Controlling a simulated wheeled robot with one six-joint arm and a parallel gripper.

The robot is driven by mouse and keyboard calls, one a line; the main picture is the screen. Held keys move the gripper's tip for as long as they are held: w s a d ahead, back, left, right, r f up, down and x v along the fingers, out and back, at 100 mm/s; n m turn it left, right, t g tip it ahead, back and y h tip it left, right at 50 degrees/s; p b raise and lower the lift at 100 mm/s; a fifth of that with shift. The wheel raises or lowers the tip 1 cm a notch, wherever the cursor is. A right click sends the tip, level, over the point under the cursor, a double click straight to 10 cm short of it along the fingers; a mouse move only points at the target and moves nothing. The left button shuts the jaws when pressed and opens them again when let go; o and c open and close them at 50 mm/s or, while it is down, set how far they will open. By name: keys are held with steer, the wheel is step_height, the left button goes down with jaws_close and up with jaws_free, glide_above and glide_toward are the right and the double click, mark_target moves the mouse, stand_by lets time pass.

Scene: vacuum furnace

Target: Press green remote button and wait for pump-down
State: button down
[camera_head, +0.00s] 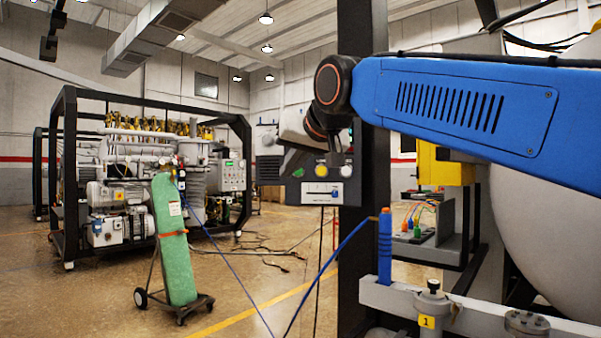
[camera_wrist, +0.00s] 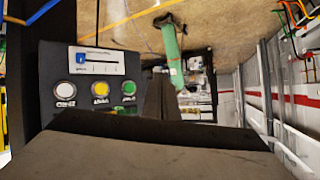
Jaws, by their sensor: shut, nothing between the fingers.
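The dark remote box shows in the head view (camera_head: 349,188) and, upside down, in the wrist view (camera_wrist: 57,116). In the wrist view it has a white button (camera_wrist: 65,89), a yellow button (camera_wrist: 100,88) and a green button (camera_wrist: 128,87) in a row. My gripper (camera_wrist: 160,82) is shut and empty, its dark fingers just right of the green button there. I cannot tell whether they touch the panel. The pump rack (camera_head: 120,145) stands at the left.
A green gas cylinder (camera_head: 173,240) stands on a wheeled cart in front of the rack. Cables lie across the floor. A dark post stands behind my arm, and a large pale vessel (camera_head: 540,225) and a grey rail with fittings (camera_head: 460,312) fill the right.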

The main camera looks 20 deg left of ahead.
steer(key=shift+w, duration=0.1)
steer(key=w+a, duration=0.1)
steer(key=w, duration=0.7)
steer(key=shift+w, duration=0.3)
steer(key=shift+a, duration=0.1)
stand_by(1.9)
steer(key=shift+w, duration=0.35)
steer(key=shift+w+a, duration=0.1)
steer(key=shift+w, duration=0.3)
stand_by(0.6)
stand_by(0.4)
steer(key=shift+s, duration=0.8)
